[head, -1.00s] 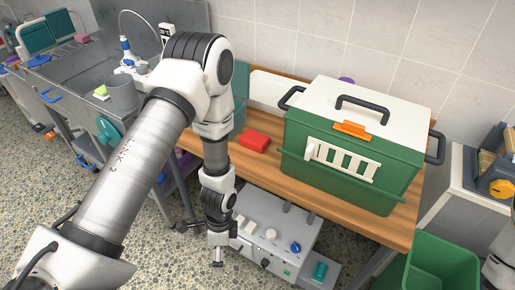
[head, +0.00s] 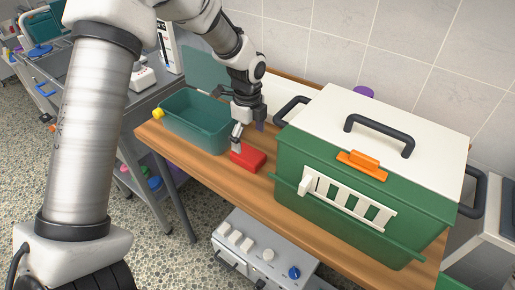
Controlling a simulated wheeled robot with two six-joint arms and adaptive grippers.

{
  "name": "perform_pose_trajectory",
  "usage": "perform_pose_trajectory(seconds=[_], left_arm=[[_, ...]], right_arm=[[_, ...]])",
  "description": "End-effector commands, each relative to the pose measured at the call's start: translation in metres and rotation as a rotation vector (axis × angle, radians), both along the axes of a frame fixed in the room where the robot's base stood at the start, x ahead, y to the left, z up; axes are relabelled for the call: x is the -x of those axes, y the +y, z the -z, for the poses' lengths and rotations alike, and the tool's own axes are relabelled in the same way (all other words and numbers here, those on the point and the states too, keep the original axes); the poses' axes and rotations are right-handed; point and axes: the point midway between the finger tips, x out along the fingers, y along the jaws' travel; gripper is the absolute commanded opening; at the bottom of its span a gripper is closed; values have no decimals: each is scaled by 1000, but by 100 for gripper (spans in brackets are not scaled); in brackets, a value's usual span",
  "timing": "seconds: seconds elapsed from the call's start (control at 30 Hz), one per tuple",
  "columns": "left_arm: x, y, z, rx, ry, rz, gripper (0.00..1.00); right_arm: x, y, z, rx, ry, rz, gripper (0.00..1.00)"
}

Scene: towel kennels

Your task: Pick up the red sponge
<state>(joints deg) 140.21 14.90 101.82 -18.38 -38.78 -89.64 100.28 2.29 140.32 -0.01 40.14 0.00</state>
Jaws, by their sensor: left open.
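The red sponge (head: 248,158) lies on the wooden table (head: 232,187), between a teal bin and the green kennel. My left gripper (head: 243,139) comes down from above with its fingers at the sponge's back left edge. It is open, and one finger overlaps the sponge in the picture. I cannot tell whether it touches the sponge. The far finger is partly hidden. My right gripper is not in view.
The green kennel (head: 345,212) with a white lid and black handles stands close right of the sponge. The teal bin (head: 183,129) stands close left. A grey device (head: 262,252) with knobs sits below the table's front edge.

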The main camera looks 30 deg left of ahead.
Motion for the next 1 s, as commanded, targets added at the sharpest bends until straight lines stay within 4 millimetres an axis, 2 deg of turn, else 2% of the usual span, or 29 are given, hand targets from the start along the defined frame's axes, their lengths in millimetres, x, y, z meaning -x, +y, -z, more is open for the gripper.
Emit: perform_pose_trajectory(seconds=[0.4,0.63,0.67,0.7,0.8,1.0], left_arm=[[-4,-4,64,0,5,0,94],[-5,-4,67,0,1,0,94],[-5,-4,67,0,1,0,87],[-5,-4,67,0,1,0,72],[-5,-4,68,0,2,0,46],[-5,-4,68,1,2,0,46]], right_arm=[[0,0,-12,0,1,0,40],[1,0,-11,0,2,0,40],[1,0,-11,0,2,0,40],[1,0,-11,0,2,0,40],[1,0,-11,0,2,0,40],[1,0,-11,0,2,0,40]])
